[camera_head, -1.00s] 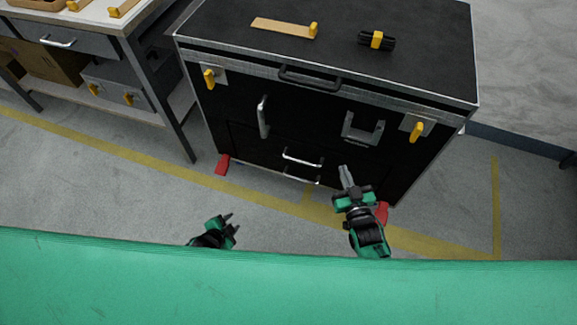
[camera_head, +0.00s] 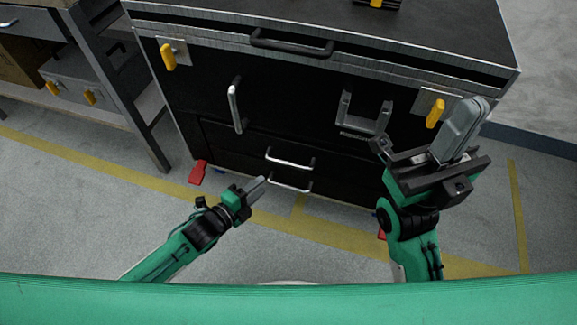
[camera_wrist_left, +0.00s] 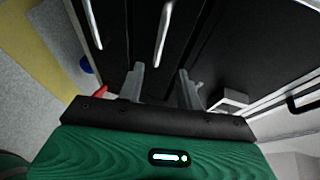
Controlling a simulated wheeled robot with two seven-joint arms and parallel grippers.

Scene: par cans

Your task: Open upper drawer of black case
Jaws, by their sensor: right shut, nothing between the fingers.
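The black case (camera_head: 215,60) stands ahead with two drawers low on its front, both looking shut. The upper drawer's silver bar handle (camera_head: 290,160) sits above the lower drawer's handle (camera_head: 290,185). In the left wrist view the upper handle (camera_wrist_left: 163,35) lies beyond the gap between the fingertips, and the lower handle (camera_wrist_left: 92,25) is to the left. My left gripper (camera_head: 260,186) is open and empty, just left of the handles and apart from them. My right gripper (camera_head: 460,130) is shut and empty, raised in front of the case's right side.
A vertical silver handle (camera_head: 235,108), a grey bracket (camera_head: 363,115) and yellow latches (camera_head: 168,56) stick out from the case front. A metal workbench (camera_head: 105,75) stands to the left. A red foot piece (camera_head: 198,172) is at the case's lower left corner.

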